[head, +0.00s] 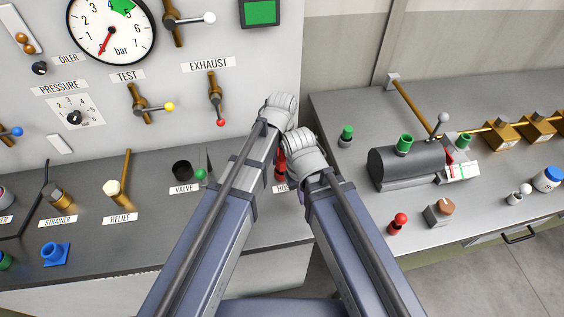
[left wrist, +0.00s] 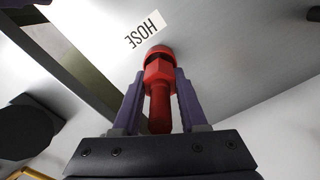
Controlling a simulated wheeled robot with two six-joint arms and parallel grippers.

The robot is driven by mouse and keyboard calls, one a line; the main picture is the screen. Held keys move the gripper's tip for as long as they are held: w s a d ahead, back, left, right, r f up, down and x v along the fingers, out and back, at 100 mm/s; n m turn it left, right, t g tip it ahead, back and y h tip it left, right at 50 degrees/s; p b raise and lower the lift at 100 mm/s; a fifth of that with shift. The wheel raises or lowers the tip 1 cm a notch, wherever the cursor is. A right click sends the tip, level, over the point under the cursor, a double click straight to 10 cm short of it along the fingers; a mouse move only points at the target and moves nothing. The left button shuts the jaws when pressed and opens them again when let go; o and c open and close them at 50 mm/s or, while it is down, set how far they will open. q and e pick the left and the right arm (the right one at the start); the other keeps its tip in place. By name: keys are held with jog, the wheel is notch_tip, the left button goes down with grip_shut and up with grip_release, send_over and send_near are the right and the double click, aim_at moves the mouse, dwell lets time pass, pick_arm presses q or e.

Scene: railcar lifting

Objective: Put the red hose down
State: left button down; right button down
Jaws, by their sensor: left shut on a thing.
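The red hose (left wrist: 159,108) is upright between the two fingers of my left gripper (left wrist: 158,75) in the left wrist view, and the gripper is shut on it. The far end of the hose is close to the grey counter beside the HOSE label (left wrist: 146,29); I cannot tell if it touches. In the head view only a sliver of the red hose (head: 280,166) shows between my two arms, above the partly covered HOSE label (head: 280,188). My arm links hide the left fingers there.
The counter (head: 250,215) carries a VALVE fitting (head: 182,170), a RELIEF fitting (head: 115,190) and a blue part (head: 54,253). A gauge panel (head: 180,75) stands behind. A gap separates this counter from the right bench (head: 340,185), which holds a dark cylinder (head: 405,165) and a red knob (head: 400,219).

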pick_arm(q)
jog(key=shift+f, duration=0.2)
pick_arm(e)
jog(key=shift+f, duration=0.2)
pick_arm(q)
jog(key=shift+c, duration=2.2)
grip_release()
jog(key=shift+r, duration=0.2)
pick_arm(e)
jog(key=shift+r, duration=0.25)
pick_arm(q)
notch_tip(320, 180, up, 12)
jog(key=p, duration=1.2)
pick_arm(e)
notch_tip(320, 180, up, 12)
